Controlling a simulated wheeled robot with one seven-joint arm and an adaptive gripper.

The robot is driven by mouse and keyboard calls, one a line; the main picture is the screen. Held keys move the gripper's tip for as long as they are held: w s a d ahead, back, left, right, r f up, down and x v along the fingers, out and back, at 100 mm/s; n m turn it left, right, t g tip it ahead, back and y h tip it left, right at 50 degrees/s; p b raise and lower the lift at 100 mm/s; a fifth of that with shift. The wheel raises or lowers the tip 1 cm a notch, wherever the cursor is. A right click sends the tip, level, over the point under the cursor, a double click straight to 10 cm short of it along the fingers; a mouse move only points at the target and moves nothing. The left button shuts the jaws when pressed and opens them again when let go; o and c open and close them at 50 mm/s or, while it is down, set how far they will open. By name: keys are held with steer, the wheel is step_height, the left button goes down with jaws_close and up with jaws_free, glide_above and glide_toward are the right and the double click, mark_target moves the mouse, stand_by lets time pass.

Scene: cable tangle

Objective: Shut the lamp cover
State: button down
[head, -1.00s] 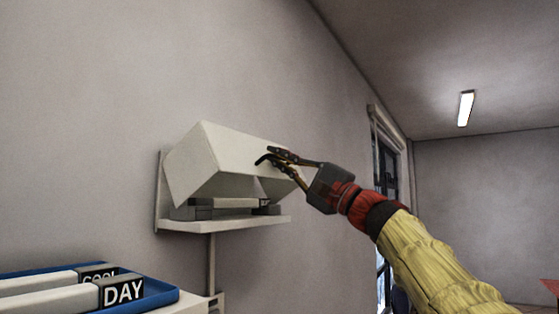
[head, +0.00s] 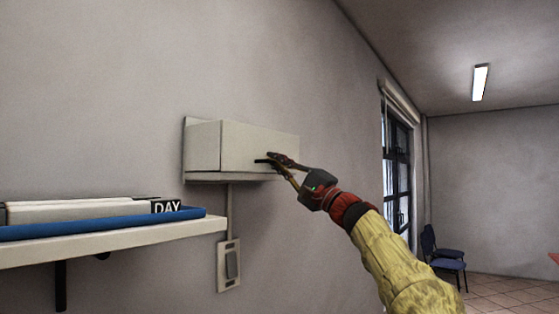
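The white lamp cover (head: 240,147) is on the wall fixture in the head view. It sits down level on its thin base plate (head: 215,178), with no gap visible along the front, so it looks shut. The lamp parts inside are hidden by it. My gripper (head: 268,160) is at the right part of the cover's front face, with its fingers in front of it or touching it; I cannot tell which. The fingers look apart at the tips, with nothing seen between them.
A shelf (head: 120,238) at the lower left holds a blue tray (head: 60,230) with a box marked DAY (head: 85,210). A wall switch (head: 230,265) is below the lamp. A window (head: 397,170) and a blue chair (head: 442,255) are at the right.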

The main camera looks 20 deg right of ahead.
steer(key=shift+w+f, duration=0.2)
steer(key=shift+f, duration=0.2)
steer(key=c, duration=2.3)
jaws_free()
steer(key=shift+s, duration=0.1)
steer(key=shift+s, duration=0.1)
steer(key=v, duration=1.1)
steer(key=shift+s+d, duration=0.25)
steer(key=shift+s, duration=0.1)
steer(key=shift+f, duration=0.1)
